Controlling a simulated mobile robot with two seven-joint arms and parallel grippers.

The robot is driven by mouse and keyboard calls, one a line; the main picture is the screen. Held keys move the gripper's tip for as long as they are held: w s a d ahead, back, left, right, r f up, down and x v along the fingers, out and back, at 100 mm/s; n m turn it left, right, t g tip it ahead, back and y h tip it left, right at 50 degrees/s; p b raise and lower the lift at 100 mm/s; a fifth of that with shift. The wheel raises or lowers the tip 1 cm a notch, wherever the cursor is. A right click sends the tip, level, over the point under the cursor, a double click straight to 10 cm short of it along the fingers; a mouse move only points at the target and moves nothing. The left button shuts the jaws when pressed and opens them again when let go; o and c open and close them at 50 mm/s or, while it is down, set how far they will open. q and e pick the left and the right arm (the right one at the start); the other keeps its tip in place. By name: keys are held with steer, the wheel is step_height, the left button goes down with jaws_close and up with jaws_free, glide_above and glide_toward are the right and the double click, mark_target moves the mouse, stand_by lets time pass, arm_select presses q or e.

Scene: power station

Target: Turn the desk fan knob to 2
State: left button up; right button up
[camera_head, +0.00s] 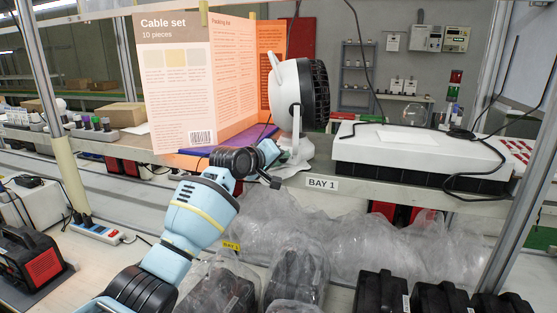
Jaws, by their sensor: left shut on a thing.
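The white desk fan (282,92) with a dark round grille stands near the front edge of the shelf, its grille turned to the right. My left gripper (280,166) is at the front of the fan's foot, low and at its left side. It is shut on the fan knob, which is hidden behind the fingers. The knob's setting and any numbers cannot be read. My right gripper is not in view.
A tall "Cable set" board (175,85) and a purple item (228,143) are left of the fan. A white-topped unit (420,147) with a black cable stands to its right. Plastic-wrapped items (345,250) lie below the BAY 1 label (321,184).

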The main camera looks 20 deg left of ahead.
arm_select(q)
steer(key=shift+f, duration=0.1)
stand_by(0.3)
steer(key=o, duration=1)
